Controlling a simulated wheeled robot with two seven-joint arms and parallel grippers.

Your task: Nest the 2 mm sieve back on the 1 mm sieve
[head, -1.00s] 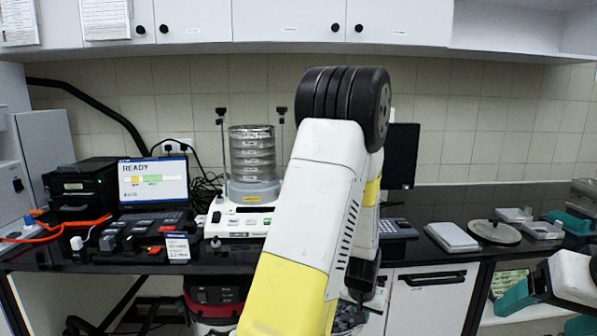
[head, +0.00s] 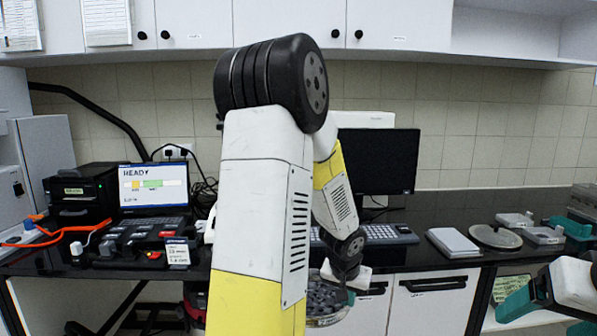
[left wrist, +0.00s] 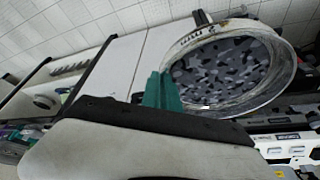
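A round metal sieve (head: 322,306) with dark grey pieces in it is low in front of the counter, partly behind my left arm in the head view. It fills the upper right of the left wrist view (left wrist: 225,70), tilted in that picture. My left gripper (head: 345,280) is at its rim; a teal finger (left wrist: 163,92) meets the rim, and it looks shut on it. The other finger is hidden. The shaker with the sieve stack is hidden behind my left arm. My right gripper (head: 548,312) is at the lower right, empty, its teal fingers apart.
On the black counter are a laptop (head: 155,185), a black box (head: 80,195), a monitor (head: 378,160), a keyboard (head: 380,234), a grey flat device (head: 453,242) and a round lid (head: 495,236). Cabinets hang above. The counter front edge lies near the held sieve.

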